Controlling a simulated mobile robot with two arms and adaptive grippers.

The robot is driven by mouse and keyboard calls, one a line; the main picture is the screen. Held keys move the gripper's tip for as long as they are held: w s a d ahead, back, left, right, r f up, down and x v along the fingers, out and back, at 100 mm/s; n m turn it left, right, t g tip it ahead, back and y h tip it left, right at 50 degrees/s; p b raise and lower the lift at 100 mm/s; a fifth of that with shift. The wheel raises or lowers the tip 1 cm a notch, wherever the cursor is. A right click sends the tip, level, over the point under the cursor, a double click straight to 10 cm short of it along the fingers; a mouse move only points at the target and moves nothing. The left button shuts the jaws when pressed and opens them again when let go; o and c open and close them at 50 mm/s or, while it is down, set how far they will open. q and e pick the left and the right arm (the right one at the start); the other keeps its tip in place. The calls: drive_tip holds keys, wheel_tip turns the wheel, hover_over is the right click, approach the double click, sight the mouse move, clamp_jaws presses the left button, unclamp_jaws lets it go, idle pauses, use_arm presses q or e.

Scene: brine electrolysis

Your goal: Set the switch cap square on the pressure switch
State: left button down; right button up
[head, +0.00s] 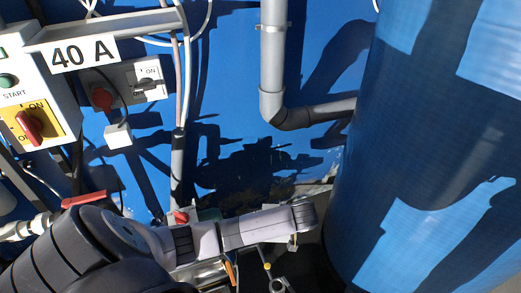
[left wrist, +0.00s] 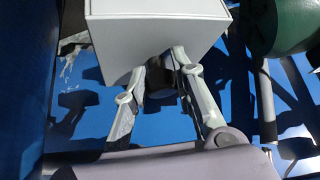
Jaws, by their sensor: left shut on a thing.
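My left gripper (left wrist: 163,68) shows in the left wrist view, its two grey fingers closed in on a dark part at the underside of a pale box. This white, square-edged box (left wrist: 155,32) fills the top middle of that view; I take it to be the switch cap. I cannot pick out the pressure switch for certain in either view. My right gripper is not in view.
A panel with a red rotary handle (head: 30,127) and a "40 A" label (head: 84,54) stands at the left. A grey pipe (head: 270,50) bends right toward a large blue tank (head: 400,150). A dark green rounded body (left wrist: 283,25) is close by the box.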

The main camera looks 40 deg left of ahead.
use_arm(q)
drive_tip(key=w+a+f+n+g+y+b, duration=0.1)
drive_tip(key=a+n+g, duration=0.3)
drive_tip(key=a, duration=0.6)
drive_tip(key=shift+w+f+n+g+y, duration=0.2)
drive_tip(key=shift+n+g+y, duration=0.1)
drive_tip(key=shift+n+y, duration=0.15)
drive_tip(key=shift+t, duration=0.4)
wheel_tip(320, 180, down, 6)
drive_tip(key=b, duration=0.2)
drive_tip(key=shift+s+d+r+b, duration=0.1)
drive_tip(key=shift+d+r+b, duration=0.05)
drive_tip(key=shift+r+b, duration=0.15)
drive_tip(key=shift+f, duration=0.15)
drive_tip(key=shift+f+b, duration=0.3)
drive_tip(key=shift+f, duration=0.25)
idle(0.7)
